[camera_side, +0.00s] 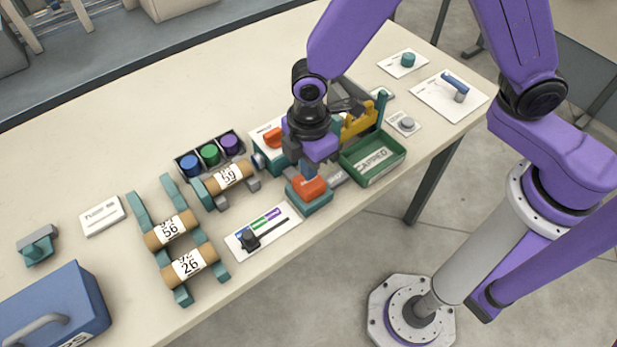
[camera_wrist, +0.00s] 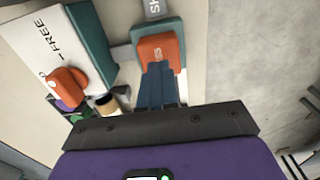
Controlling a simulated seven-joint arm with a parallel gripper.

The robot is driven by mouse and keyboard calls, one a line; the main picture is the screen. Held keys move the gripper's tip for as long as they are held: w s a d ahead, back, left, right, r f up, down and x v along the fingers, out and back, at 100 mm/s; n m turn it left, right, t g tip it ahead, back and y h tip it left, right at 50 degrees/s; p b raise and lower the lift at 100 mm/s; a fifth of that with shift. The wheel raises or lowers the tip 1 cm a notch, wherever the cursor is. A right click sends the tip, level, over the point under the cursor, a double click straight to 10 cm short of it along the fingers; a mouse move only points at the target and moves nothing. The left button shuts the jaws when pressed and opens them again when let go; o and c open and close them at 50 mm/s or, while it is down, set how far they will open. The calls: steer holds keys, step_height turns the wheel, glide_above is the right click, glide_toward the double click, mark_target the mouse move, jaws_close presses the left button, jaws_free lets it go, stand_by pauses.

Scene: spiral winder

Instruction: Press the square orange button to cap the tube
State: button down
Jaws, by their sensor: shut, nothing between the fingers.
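The square orange button (camera_side: 308,187) sits on a teal base (camera_side: 310,203) at the table's front edge. In the wrist view the orange button (camera_wrist: 160,48) shows just beyond my fingertips. My gripper (camera_side: 306,174) is shut and empty, pointing down over the button. In the wrist view its closed dark fingers (camera_wrist: 158,72) overlap the button's near edge; I cannot tell if they touch it. A brown tube marked 59 (camera_side: 229,178) lies in the holder left of the button. Its end shows partly in the wrist view (camera_wrist: 107,105).
A white-and-teal box with a rounded orange knob (camera_wrist: 68,80) stands close beside the button. A green tray marked CAPPED (camera_side: 376,172) lies to the right. A slider panel (camera_side: 272,226) and a rack with tubes 56 (camera_side: 170,229) and 26 (camera_side: 190,265) are on the left.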

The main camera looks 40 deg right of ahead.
steer(key=shift+f, duration=1.9)
steer(key=shift+r, duration=4.05)
steer(key=s+d+r+m, duration=0.2)
steer(key=s+d+r, duration=0.3)
steer(key=s+d, duration=0.3)
steer(key=s+d+r+m, duration=0.3)
steer(key=s+d+r, duration=0.2)
steer(key=d, duration=0.9)
steer(key=s, duration=0.3)
steer(key=shift+s, duration=0.3)
steer(key=shift+d, duration=0.1)
